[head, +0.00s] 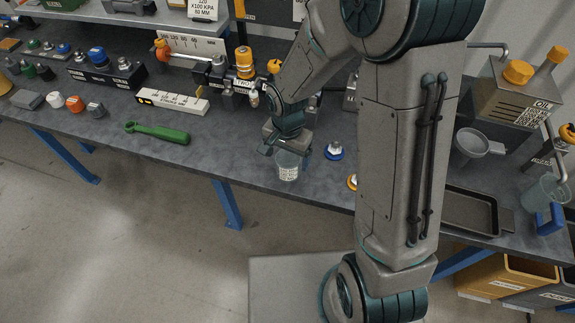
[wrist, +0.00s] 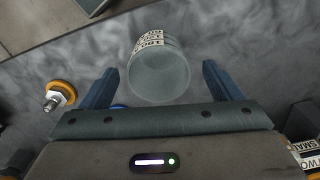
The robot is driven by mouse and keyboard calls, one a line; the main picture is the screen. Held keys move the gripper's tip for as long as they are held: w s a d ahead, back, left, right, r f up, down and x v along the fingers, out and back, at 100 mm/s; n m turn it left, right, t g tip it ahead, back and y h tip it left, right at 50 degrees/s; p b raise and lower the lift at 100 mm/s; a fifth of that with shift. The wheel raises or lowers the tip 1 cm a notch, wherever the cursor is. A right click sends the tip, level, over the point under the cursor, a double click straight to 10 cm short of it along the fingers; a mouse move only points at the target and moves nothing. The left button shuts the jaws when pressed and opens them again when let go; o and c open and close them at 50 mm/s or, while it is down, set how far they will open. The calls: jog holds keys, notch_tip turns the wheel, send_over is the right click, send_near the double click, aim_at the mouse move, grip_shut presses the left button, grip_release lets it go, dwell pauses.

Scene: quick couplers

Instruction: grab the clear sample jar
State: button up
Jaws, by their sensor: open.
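The clear sample jar (head: 288,166) stands on the grey workbench (head: 232,150) near its front edge, with a white printed label on its side. The wrist view shows the jar (wrist: 160,72) between and slightly beyond the two blue fingers. My gripper (head: 288,150) is at the jar's upper part in the head view and partly hides it. In the wrist view my gripper (wrist: 162,85) is open, with a gap between each finger and the jar. I cannot tell whether the fingers reach down around the jar.
An orange-ringed coupler (wrist: 60,95) lies left of the fingers in the wrist view. A green wrench (head: 157,132) lies to the left. A dark tray (head: 470,212) sits at right. Bench between wrench and jar is clear.

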aim_at(287, 165)
jog(key=shift+s+f+p, duration=0.1)
jog(key=shift+f+p, duration=0.25)
jog(key=shift+f, duration=1.7)
jog(key=c, duration=1.1)
jog(key=shift+o, duration=0.2)
